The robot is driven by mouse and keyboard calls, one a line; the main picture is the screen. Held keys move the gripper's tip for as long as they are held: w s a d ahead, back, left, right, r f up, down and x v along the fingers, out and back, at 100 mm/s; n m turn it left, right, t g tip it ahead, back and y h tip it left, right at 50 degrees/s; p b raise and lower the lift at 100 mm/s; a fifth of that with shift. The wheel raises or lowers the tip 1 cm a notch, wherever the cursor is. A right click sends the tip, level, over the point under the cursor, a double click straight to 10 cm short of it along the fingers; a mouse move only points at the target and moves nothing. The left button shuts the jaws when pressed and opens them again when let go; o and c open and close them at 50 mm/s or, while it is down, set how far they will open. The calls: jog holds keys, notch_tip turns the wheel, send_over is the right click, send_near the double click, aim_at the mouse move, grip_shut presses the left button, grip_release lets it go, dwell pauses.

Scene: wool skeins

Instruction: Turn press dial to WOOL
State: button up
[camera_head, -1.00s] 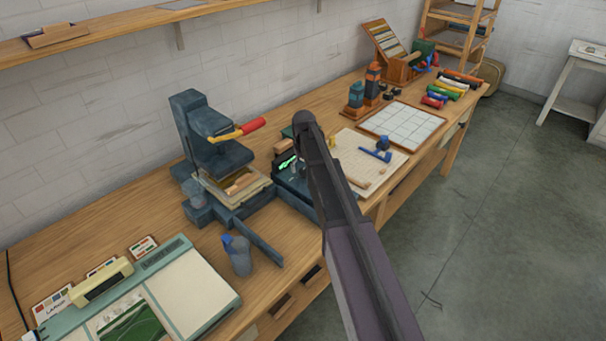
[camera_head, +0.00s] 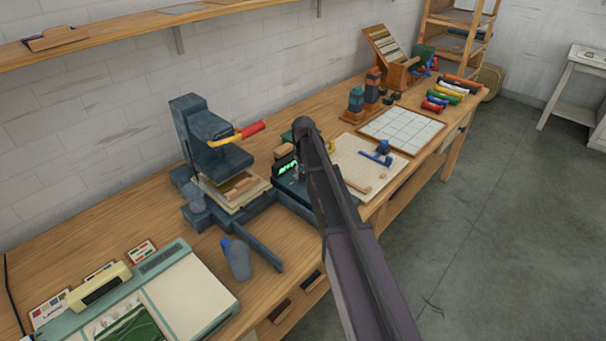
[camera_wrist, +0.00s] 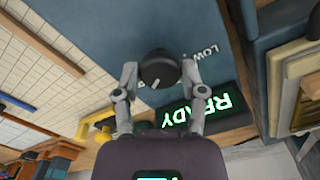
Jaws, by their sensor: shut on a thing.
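The press (camera_head: 215,155) is a dark blue-grey machine with a red-tipped yellow lever. Its control box with a lit green display (camera_head: 287,167) stands at its right. In the wrist view the black round dial (camera_wrist: 158,70) sits on a blue panel (camera_wrist: 110,30), with a white pointer line on its face. The word LOW shows at its upper right; other lettering is partly hidden by a finger, and I cannot read WOOL. The green display (camera_wrist: 195,112) reads READY, upside down. My gripper (camera_wrist: 158,73) has a finger on each side of the dial, shut on it. In the head view my arm hides the dial.
A grey bottle (camera_head: 237,260) stands in front of the press near the bench edge. A pale board (camera_head: 366,165) with blue tools and a white grid tray (camera_head: 402,129) lie to the right. A green-and-cream machine (camera_head: 180,290) occupies the near left.

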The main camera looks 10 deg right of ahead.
jog(key=shift+n, duration=0.4)
jog(key=n, duration=0.5)
jog(key=shift+s, duration=0.1)
jog(key=n, duration=0.6)
jog(key=shift+s, duration=0.1)
jog(key=shift+a, duration=0.1)
dwell(0.4)
jog(key=o, duration=1.2)
jog(key=shift+c, duration=0.2)
jog(key=shift+w, duration=0.2)
jog(key=shift+r, duration=0.1)
